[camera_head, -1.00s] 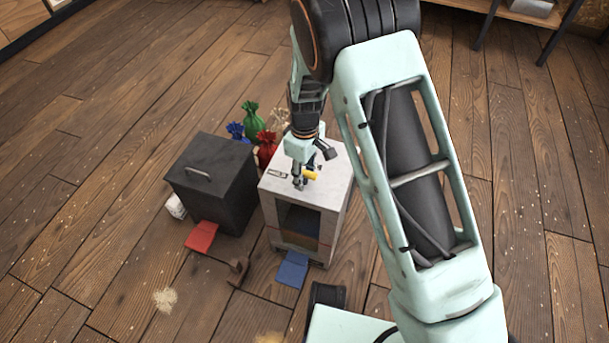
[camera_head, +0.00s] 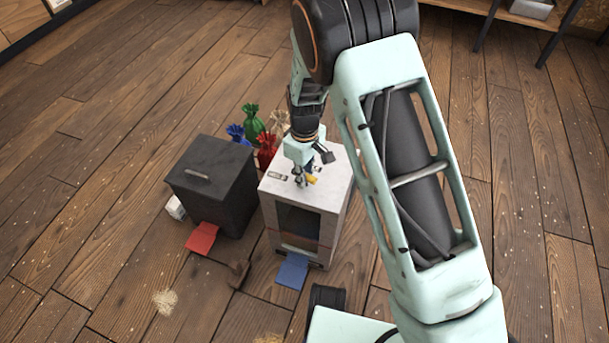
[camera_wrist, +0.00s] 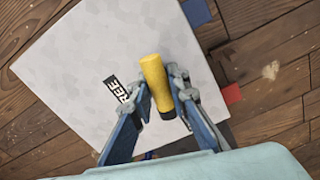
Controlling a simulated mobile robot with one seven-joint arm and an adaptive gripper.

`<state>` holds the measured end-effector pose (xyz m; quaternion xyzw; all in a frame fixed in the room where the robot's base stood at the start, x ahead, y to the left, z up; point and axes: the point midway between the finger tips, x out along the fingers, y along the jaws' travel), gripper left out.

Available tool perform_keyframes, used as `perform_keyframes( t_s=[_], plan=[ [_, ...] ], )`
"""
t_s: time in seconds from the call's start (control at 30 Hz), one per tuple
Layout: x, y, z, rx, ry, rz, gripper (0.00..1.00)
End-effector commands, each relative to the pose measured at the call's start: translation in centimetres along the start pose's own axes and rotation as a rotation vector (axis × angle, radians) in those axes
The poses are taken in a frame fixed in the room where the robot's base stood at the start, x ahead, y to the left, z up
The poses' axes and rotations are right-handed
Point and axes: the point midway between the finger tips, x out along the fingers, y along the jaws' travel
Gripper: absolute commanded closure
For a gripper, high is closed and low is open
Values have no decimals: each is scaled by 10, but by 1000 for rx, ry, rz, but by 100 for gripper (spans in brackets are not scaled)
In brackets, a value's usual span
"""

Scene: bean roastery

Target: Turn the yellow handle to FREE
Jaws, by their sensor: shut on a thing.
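The yellow handle (camera_wrist: 156,80) sits on the light top of the white cabinet (camera_wrist: 75,60). My gripper (camera_wrist: 161,86) is shut on it, one finger on each side. A FREE label (camera_wrist: 120,92) lies on the top just left of the handle in the wrist view, partly covered by a finger. In the head view the handle (camera_head: 311,180) shows as a small yellow bit beside my gripper (camera_head: 301,182), and the white cabinet (camera_head: 334,193) stands under my arm. The handle's base and pivot are mostly hidden.
A dark lidded box (camera_head: 208,187) stands left of the cabinet. Red (camera_head: 202,238) and blue (camera_head: 292,271) flaps lie at the fronts. Green, blue and red sacks (camera_head: 253,122) stand behind. A second label (camera_head: 277,176) lies on the cabinet top. Open wooden floor surrounds them.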

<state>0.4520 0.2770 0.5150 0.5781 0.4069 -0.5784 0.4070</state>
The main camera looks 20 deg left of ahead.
Motion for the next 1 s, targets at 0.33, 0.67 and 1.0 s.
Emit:
perform_keyframes(
  t_s=[0.33, 0.67, 1.0],
  plan=[
    [-3, 0, -1, 267, 1, -1, 100],
    [-3, 0, -1, 581, 2, 0, 100],
    [-3, 0, -2, 903, 3, 0, 100]
  ],
)
